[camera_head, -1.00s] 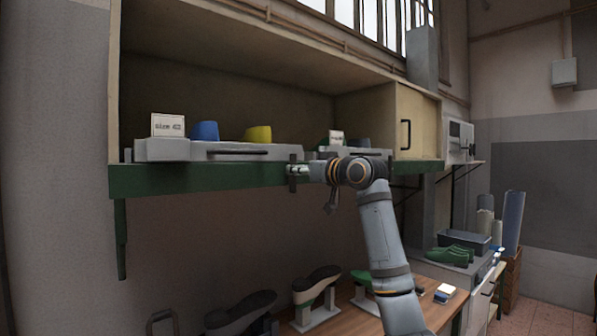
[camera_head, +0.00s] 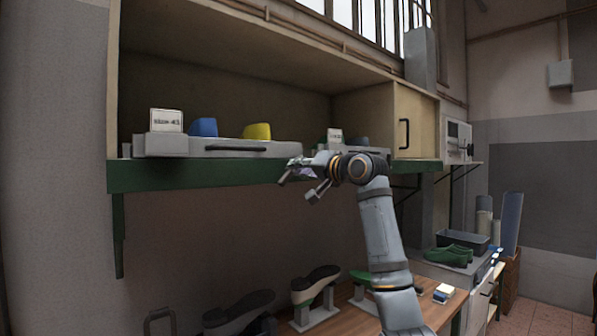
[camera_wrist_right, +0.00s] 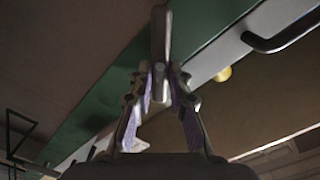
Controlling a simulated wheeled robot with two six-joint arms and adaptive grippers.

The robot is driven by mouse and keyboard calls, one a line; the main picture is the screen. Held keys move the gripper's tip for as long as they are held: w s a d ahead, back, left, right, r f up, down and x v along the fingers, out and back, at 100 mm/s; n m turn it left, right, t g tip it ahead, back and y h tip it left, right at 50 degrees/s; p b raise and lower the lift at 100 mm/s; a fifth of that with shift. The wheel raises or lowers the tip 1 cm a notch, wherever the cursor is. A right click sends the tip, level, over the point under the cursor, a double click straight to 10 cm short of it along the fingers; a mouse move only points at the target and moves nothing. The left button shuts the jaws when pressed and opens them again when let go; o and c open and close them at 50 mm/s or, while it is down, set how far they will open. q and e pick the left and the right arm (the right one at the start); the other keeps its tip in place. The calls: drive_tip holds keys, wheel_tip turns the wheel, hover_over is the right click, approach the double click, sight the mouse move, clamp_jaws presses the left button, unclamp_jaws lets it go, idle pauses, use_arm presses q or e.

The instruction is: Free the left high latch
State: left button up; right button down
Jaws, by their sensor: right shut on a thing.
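The left high latch (camera_head: 288,175) is a short grey bar on the front of the green shelf edge (camera_head: 200,176), at the right end of the left grey tray (camera_head: 260,152). It stands tilted, its lower end to the left. My right gripper (camera_head: 304,170) reaches it from the right and is shut on it. In the right wrist view the latch bar (camera_wrist_right: 161,35) rises beyond the fingertips, and my right gripper (camera_wrist_right: 160,78) holds its stub between the two fingers. The left gripper is not in view.
The left tray carries a size card (camera_head: 166,121), a blue block (camera_head: 203,128) and a yellow block (camera_head: 257,132). A second grey tray (camera_head: 374,151) sits behind my right wrist. Shoe lasts (camera_head: 316,284) stand on the bench below. Space below the shelf's left part is clear.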

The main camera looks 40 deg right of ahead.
drive_tip(key=shift+d+f+m+b, duration=0.2)
drive_tip(key=shift+m+b, duration=0.5)
drive_tip(key=shift+m, duration=1.45)
drive_tip(key=shift+a+f+m+b, duration=0.2)
drive_tip(key=shift+m+b, duration=0.5)
drive_tip(key=shift+m, duration=1.45)
drive_tip(key=shift+d, duration=0.1)
drive_tip(key=c, duration=1.3)
unclamp_jaws()
drive_tip(key=shift+o, duration=0.2)
drive_tip(key=s+d, duration=0.1)
drive_tip(key=s, duration=1.1)
